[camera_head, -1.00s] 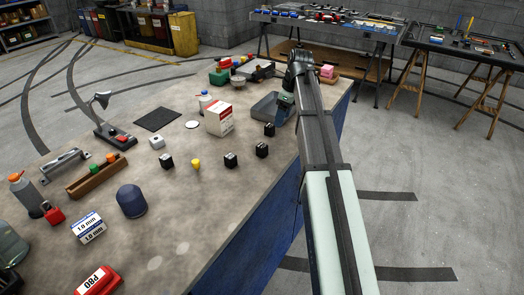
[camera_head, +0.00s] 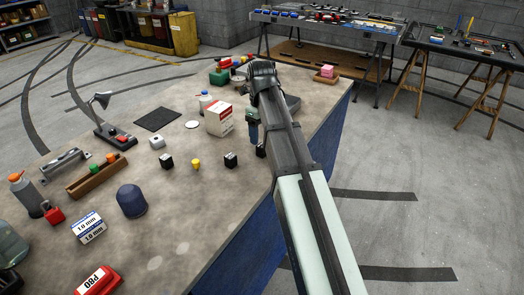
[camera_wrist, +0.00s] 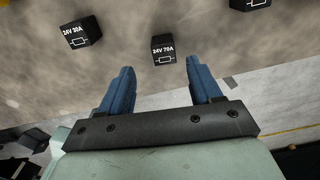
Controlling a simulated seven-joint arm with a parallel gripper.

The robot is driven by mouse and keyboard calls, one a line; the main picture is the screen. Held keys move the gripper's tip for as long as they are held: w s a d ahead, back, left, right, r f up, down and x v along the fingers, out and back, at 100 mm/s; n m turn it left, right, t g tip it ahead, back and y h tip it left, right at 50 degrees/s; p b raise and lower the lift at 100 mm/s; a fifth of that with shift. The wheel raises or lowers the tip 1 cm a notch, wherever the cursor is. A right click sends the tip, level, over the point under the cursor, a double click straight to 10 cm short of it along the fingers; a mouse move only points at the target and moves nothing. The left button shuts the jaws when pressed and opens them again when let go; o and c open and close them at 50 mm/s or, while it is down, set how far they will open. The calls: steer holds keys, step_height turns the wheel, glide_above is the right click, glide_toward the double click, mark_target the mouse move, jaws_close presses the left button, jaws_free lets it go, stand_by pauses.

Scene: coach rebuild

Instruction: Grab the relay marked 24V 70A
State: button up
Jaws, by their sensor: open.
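The relay marked 24V 70A (camera_wrist: 163,49) is a small black cube on the table. In the wrist view it lies ahead of my gripper (camera_wrist: 160,66), roughly in line with the gap between the fingers and beyond their tips. My gripper is open, with nothing between its blue fingers. In the head view, my gripper (camera_head: 254,135) is over the right part of the table. A black cube (camera_head: 261,151) there is partly hidden by my arm; its marking is unreadable.
A similar relay marked 24V 30A (camera_wrist: 81,33) lies to the left, and another black relay (camera_wrist: 250,3) is cut off at the top. In the head view, a red-and-white box (camera_head: 219,119) stands left of my gripper. The table's right edge is close to my arm.

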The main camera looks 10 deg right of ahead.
mark_target(262, 145)
steer(key=shift+w+d+f, duration=0.1)
steer(key=shift+f, duration=1.7)
steer(key=shift+w+d+f, duration=0.1)
steer(key=shift+f, duration=1.65)
steer(key=shift+c, duration=0.4)
steer(key=c, duration=1)
steer(key=shift+o, duration=0.2)
